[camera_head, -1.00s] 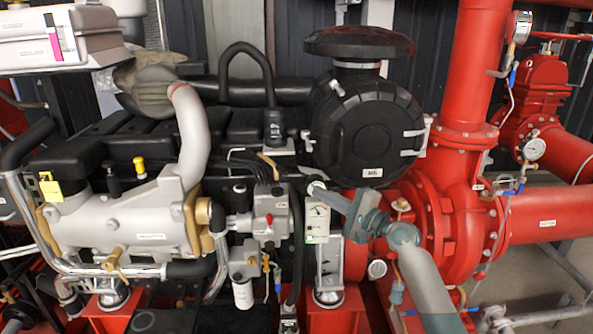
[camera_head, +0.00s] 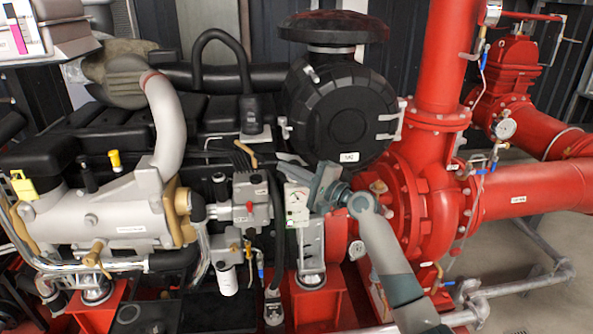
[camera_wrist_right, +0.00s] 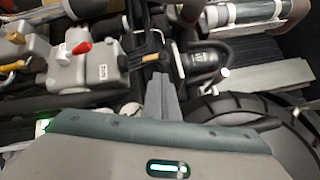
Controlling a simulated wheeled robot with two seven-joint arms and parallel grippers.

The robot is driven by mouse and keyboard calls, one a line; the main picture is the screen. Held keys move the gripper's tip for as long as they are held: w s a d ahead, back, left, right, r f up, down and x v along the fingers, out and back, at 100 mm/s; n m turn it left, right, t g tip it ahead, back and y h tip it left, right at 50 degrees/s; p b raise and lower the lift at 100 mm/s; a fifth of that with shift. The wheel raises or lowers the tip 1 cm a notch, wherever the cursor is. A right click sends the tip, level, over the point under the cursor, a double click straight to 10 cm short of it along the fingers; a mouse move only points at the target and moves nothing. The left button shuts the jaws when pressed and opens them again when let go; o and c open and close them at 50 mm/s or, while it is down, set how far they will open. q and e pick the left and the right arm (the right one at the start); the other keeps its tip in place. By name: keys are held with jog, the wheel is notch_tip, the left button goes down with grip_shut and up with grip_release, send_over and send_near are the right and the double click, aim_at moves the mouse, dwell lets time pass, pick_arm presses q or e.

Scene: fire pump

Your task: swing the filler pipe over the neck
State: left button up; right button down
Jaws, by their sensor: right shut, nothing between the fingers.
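I cannot surely tell which part is the filler pipe or the neck. A light grey curved pipe (camera_head: 167,125) rises from the engine on the left and bends back to a grey-brown fitting. A yellow cap (camera_head: 115,160) stands on the engine to the left of it. My right gripper (camera_head: 282,158) reaches in from the lower right, well to the right of that pipe, just in front of the black round housing (camera_head: 340,118). In the right wrist view its closed fingers (camera_wrist_right: 162,80) point at thin black hoses with a tan clip and hold nothing. My left gripper is out of view.
A small gauge box (camera_head: 297,205) stands just below my right gripper. A grey valve block (camera_head: 252,200) with a red knob is to its left; it also shows in the wrist view (camera_wrist_right: 85,62). Red pump piping (camera_head: 440,200) fills the right side.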

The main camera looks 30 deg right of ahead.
jog(key=shift+p+x, duration=0.6)
jog(key=shift+x, duration=2)
jog(key=shift+s+a+f, duration=0.1)
jog(key=shift+a, duration=0.1)
